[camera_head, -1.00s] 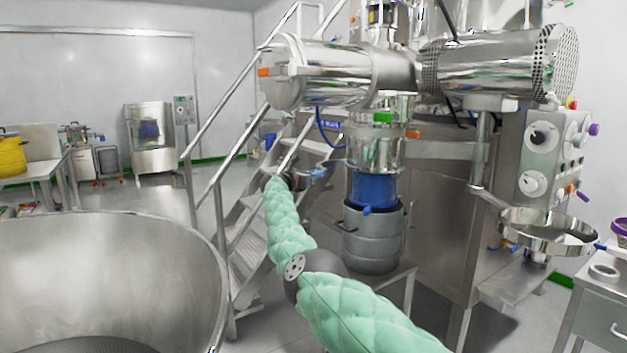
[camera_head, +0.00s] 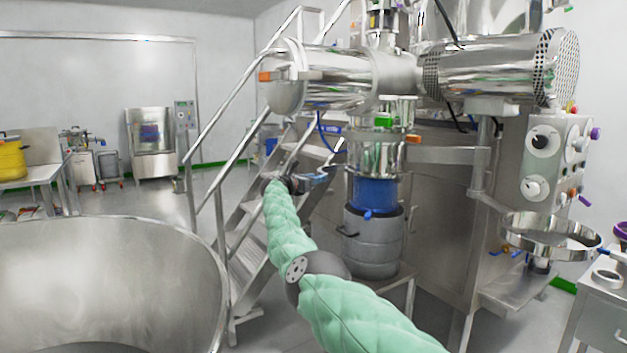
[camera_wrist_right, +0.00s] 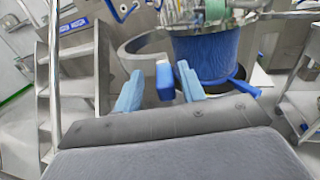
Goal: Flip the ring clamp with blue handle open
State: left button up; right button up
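In the right wrist view, a blue handle (camera_wrist_right: 165,80) sits between the two light-blue fingers of my right gripper (camera_wrist_right: 160,88). Gaps show on both sides of the handle, so the gripper is open around it in this view; contact is not visible. A grey curved metal band (camera_wrist_right: 128,52), seemingly the ring clamp, lies behind the handle and beside a blue sleeve (camera_wrist_right: 205,55). In the head view, my right gripper (camera_head: 318,178) is left of the blue sleeve (camera_head: 375,192). The clamp is hard to make out there. My left gripper is not in view.
A grey drum (camera_head: 372,245) stands under the blue sleeve, with another blue handle (camera_head: 368,214) at its top. Metal stairs (camera_head: 250,215) are close behind my right arm. A large steel bowl (camera_head: 110,270) fills the lower left. A round sieve pan (camera_head: 550,237) is at right.

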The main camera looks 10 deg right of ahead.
jog(key=shift+a+f, duration=0.1)
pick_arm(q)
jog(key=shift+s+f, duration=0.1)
pick_arm(e)
jog(key=v, duration=0.7)
jog(key=shift+s+a, duration=0.2)
jog(key=shift+a, duration=0.05)
jog(key=shift+d, duration=0.1)
